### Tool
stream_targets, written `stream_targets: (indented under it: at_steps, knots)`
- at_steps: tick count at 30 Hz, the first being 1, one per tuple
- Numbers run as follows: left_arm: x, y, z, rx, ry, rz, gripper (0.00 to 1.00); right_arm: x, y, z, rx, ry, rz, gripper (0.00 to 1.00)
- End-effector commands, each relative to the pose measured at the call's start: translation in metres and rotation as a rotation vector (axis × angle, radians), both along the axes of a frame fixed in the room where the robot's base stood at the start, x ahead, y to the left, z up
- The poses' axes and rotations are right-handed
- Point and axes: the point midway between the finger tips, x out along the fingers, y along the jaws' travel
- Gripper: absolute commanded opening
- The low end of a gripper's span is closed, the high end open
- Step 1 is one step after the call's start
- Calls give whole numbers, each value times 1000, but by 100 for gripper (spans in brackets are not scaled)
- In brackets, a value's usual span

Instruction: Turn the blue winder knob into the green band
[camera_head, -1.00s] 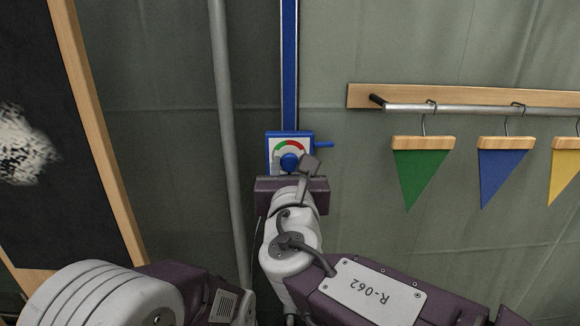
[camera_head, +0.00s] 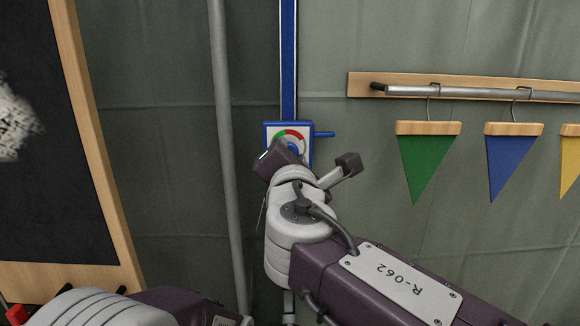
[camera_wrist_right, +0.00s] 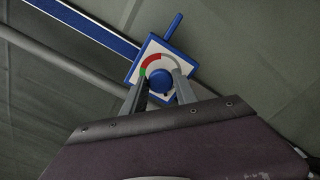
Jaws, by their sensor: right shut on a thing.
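The blue winder knob (camera_wrist_right: 159,82) sits at the middle of a white dial plate (camera_wrist_right: 141,67) in a blue frame. The dial's arc has a green band (camera_wrist_right: 143,72), a longer red band (camera_wrist_right: 153,58) and a grey part. In the head view my wrist hides most of the knob. I cannot make out a pointer. My left gripper is out of view.
A blue handle (camera_head: 325,134) sticks out right of the winder, and a blue rail (camera_head: 288,60) rises above it. A grey pole (camera_head: 226,150) stands to the left. Pennants, including a green one (camera_head: 425,160), hang from a rail (camera_head: 460,93) at right.

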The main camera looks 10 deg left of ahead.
Motion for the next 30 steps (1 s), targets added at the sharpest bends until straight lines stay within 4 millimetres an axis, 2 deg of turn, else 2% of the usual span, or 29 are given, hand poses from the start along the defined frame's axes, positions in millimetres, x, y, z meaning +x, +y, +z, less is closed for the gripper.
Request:
stream_targets:
  at_steps: [1, 9, 30]
  knots:
    - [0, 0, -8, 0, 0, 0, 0, 0, 0, -5, 41, 12, 0, 0]
    - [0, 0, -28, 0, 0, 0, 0, 0, 0, -6, 287, 83, -1, 0]
    - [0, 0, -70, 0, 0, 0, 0, 1, 0, -8, 925, 269, 0, 0]
